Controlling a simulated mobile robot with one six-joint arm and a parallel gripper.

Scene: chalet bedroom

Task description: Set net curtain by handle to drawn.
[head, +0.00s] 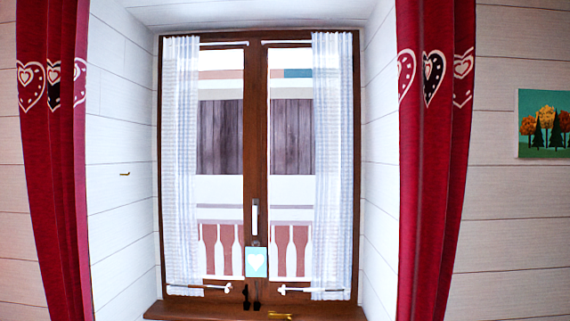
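Two white net curtains hang on the brown wooden window frame. The left net curtain (182,165) covers the outer part of the left pane, and the right net curtain (332,165) covers the outer part of the right pane. The glass nearer the middle is bare on both sides. I cannot tell which part is the handle. My gripper is not in view.
Red curtains with hearts hang at the left (55,170) and right (430,170) of the recess. A brass piece (280,315) lies at the sill.

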